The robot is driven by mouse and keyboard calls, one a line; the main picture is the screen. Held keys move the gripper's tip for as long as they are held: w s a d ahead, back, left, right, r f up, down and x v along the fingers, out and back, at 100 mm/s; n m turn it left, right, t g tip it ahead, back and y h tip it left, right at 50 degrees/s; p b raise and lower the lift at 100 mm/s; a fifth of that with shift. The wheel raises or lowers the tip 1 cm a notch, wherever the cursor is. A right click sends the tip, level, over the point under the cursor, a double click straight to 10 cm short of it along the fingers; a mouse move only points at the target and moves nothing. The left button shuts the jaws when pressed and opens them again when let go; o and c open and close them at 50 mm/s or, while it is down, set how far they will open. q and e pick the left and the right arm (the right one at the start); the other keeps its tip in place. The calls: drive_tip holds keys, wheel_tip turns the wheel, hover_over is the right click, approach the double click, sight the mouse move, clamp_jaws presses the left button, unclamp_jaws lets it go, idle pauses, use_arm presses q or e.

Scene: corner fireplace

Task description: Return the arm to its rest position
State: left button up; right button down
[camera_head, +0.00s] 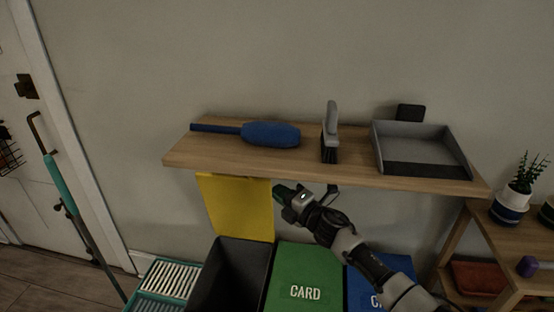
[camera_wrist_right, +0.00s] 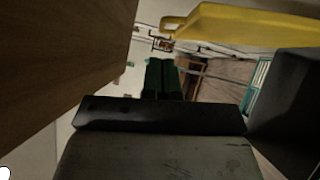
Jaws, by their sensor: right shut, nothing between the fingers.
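My right arm comes in from the lower right in the head view. Its gripper (camera_head: 281,193) is just below the front edge of the wooden shelf (camera_head: 215,160), in front of the wall and beside the raised yellow lid (camera_head: 236,207). Its green-tipped fingers (camera_wrist_right: 161,78) are shut in the wrist view, with nothing held. The shelf's wood (camera_wrist_right: 60,50) fills the left of that view, close by. My left gripper is in neither view.
A blue duster (camera_head: 270,134), a grey brush (camera_head: 330,120) and a grey dustpan (camera_head: 422,142) are on the shelf. Below stand an open dark bin (camera_head: 236,262), a green CARD bin (camera_head: 305,270) and a blue bin (camera_head: 400,264). A plant rack (camera_head: 460,235) is at right.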

drive_tip(key=s+d+f+m+h, duration=0.5)
drive_tip(key=s+f+m+h, duration=0.1)
drive_tip(key=s+m, duration=0.4)
drive_tip(key=s+d+f+m+h, duration=0.6)
drive_tip(key=s+m, duration=0.3)
drive_tip(key=m, duration=0.1)
drive_tip(key=s+d+f+m+g, duration=0.1)
drive_tip(key=s+d+m+g, duration=0.15)
drive_tip(key=s, duration=0.65)
drive_tip(key=s+d+m+g+h, duration=0.15)
drive_tip(key=s+g, duration=0.25)
drive_tip(key=s, duration=0.4)
drive_tip(key=s+d+f+m+g, duration=0.1)
drive_tip(key=s+d+m+g, duration=0.25)
drive_tip(key=s, duration=0.55)
wheel_tip(320, 180, down, 23)
drive_tip(key=n+g+p, duration=0.1)
drive_tip(key=p, duration=0.2)
drive_tip(key=s+d+f+g+p, duration=0.1)
drive_tip(key=s+d+f+p, duration=0.1)
drive_tip(key=s+f, duration=1.1)
drive_tip(key=s, duration=0.3)
drive_tip(key=shift+s+d+f, duration=0.15)
drive_tip(key=shift+d+f, duration=0.05)
